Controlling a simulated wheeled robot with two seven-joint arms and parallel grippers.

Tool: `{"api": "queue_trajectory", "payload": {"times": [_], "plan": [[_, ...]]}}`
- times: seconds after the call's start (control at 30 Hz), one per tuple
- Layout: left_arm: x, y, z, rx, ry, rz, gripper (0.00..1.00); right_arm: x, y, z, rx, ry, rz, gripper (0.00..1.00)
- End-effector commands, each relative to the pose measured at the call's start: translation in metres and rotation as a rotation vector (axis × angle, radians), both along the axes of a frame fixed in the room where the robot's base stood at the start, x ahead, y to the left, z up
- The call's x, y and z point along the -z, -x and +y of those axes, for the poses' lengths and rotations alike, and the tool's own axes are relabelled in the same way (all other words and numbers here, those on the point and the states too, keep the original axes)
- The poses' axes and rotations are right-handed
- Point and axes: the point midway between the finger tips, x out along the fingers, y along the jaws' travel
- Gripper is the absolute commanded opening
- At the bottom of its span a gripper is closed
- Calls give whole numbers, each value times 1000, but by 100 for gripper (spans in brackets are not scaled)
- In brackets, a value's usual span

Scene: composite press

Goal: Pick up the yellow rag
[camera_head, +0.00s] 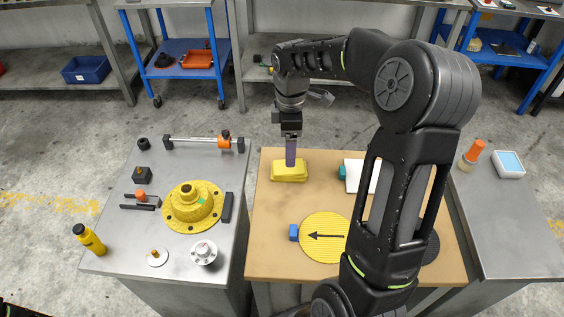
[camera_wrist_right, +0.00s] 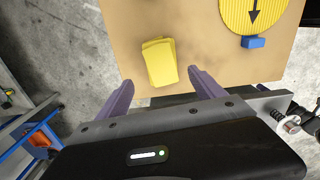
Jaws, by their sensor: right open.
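The yellow rag (camera_head: 289,172) lies folded near the far left corner of the brown-topped table in the head view. In the right wrist view the yellow rag (camera_wrist_right: 160,62) lies ahead of the fingers, toward the left finger's side of the gap. My right gripper (camera_head: 290,160) points down over the rag in the head view. In the right wrist view my right gripper (camera_wrist_right: 161,84) shows two purple fingers spread apart with nothing between them. Whether the fingertips touch the rag cannot be told. My left gripper is not in view.
The brown table (camera_head: 275,215) also holds a yellow disc with an arrow (camera_head: 318,248), a blue block (camera_head: 294,232) and a white item (camera_head: 352,176). A grey table (camera_head: 125,240) at left carries a yellow flanged part (camera_head: 180,214) and a yellow bottle (camera_head: 89,239). My right arm hides part of the brown table.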

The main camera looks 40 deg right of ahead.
Motion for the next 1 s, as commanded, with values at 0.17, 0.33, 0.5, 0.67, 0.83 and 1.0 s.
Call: {"api": "queue_trajectory", "payload": {"times": [0.17, 0.33, 0.5, 0.67, 0.83, 1.0], "plan": [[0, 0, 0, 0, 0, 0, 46, 1, 0, 0, 0, -1, 1, 78], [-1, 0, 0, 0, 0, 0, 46, 16, 0, 0, 1, 0, 2, 78], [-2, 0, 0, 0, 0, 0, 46, 26, 0, 0, 1, -1, 1, 78], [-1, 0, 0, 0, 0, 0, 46, 26, 0, 0, 0, 0, 0, 78], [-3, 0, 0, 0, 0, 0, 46, 32, 1, 1, 0, 0, 2, 78], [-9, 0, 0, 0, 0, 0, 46, 54, 2, 3, -1, -1, 4, 78]]}}
